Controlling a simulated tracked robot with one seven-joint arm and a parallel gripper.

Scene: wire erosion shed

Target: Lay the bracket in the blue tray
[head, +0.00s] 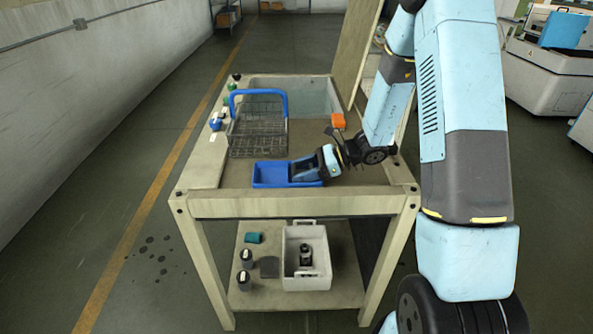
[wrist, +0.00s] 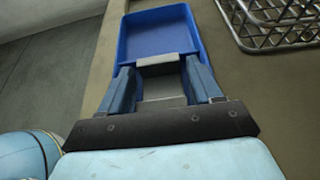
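The blue tray (head: 271,175) lies on the bench top near its front edge; it also fills the upper middle of the wrist view (wrist: 155,30). My gripper (head: 300,169) is over the tray's right part in the head view, with its fingers pointing left. In the wrist view its two blue fingers (wrist: 162,82) are shut on a grey metal piece, the bracket (wrist: 157,61), which spans the gap between them. The bracket overlaps the tray's near end. I cannot tell whether it touches the tray floor.
A wire basket (head: 257,130) with a blue handle stands behind the tray, close by. A white bin (head: 306,258) is on the lower shelf.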

